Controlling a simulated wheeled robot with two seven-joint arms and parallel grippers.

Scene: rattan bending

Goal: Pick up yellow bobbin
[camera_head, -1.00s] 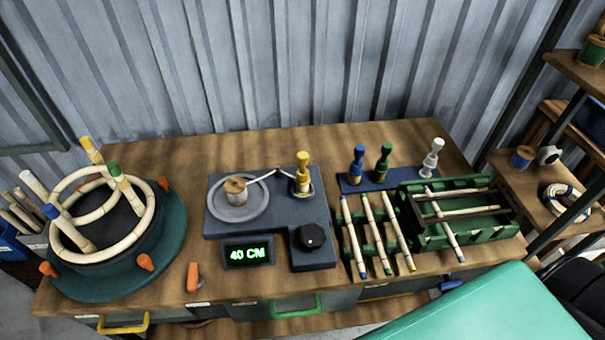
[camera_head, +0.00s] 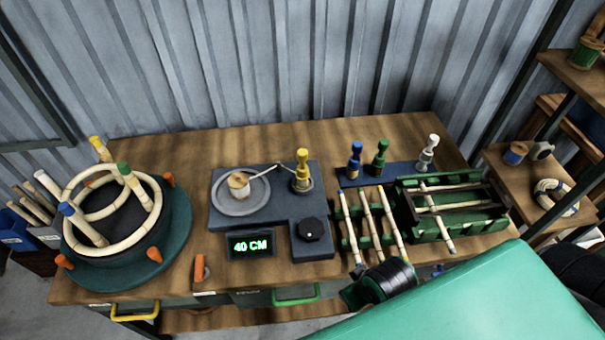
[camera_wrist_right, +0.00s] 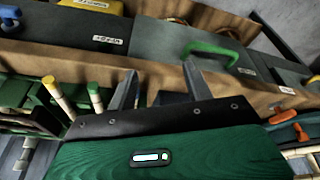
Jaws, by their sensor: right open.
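The yellow bobbin (camera_head: 302,172) stands upright on the blue-grey measuring device in the head view, with a thin arm or strand running from it toward the wooden spool (camera_head: 238,184) on the round plate. My right gripper (camera_wrist_right: 160,88) is open and empty in the right wrist view, with both dark fingers in front of the table's front edge and drawers. In the head view my right arm comes in at the bottom right, at the table's front, well short of the yellow bobbin; its fingers are hard to make out there. My left gripper is in neither view.
Blue (camera_head: 355,161), green (camera_head: 380,158) and white (camera_head: 428,154) bobbins stand on a blue rack (camera_head: 396,175) to the right. Rattan sticks lie in green holders at the front right. A black knob (camera_head: 311,229) and a lit display (camera_head: 250,245) are on the device. A bending form (camera_head: 175,235) is at left.

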